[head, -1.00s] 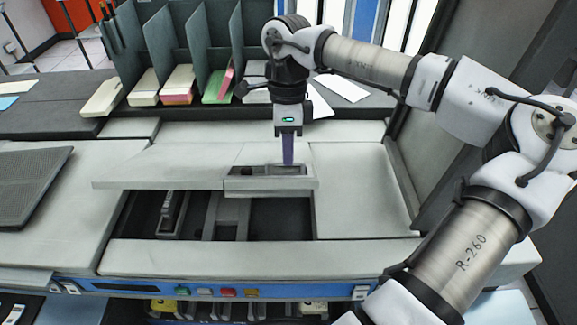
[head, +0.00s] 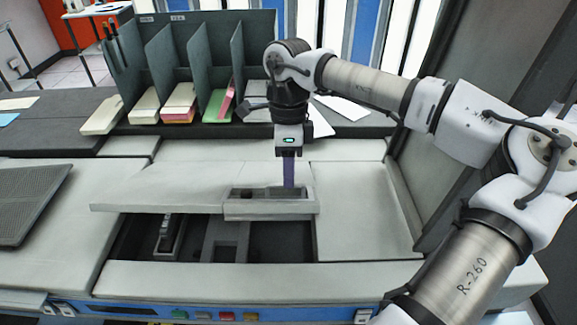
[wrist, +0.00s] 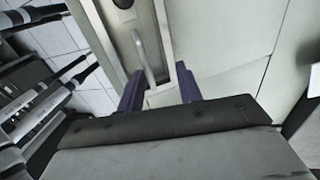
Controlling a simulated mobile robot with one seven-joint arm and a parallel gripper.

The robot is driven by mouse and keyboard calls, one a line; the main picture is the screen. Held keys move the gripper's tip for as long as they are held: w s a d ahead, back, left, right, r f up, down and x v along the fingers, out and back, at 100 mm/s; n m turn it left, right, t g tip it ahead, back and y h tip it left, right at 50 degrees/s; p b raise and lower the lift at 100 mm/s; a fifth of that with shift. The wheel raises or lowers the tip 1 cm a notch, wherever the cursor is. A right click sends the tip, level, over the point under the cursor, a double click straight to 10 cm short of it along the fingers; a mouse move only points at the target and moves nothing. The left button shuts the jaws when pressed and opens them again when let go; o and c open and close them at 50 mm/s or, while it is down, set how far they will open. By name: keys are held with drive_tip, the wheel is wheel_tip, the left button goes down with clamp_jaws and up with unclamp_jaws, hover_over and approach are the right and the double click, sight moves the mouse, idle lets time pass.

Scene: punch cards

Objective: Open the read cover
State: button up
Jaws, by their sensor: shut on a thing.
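The read cover (head: 160,188) is a pale grey panel on the machine. Its front edge stands raised, leaving a dark opening below. A block with a dark recess (head: 235,208) and a handle sits at the cover's front right. My gripper (head: 289,183) points down into this recess and is shut on the handle. In the wrist view my purple fingers (wrist: 160,90) stand either side of the grey bar handle (wrist: 143,58); their exact contact is partly hidden.
The opening shows a dark bay (head: 275,243) with a small mechanism (head: 167,232). A flat grey panel (head: 362,215) lies right of the cover. Behind stands a divided rack (head: 190,60) of card stacks. A tall grey wall (head: 465,190) rises at the right.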

drive_tip(key=shift+w, duration=0.1)
wheel_tip(320, 180, up, 14)
drive_tip(key=w+b, duration=0.2)
drive_tip(key=shift+w+f, duration=0.2)
drive_tip(key=shift+w, duration=0.05)
idle(0.3)
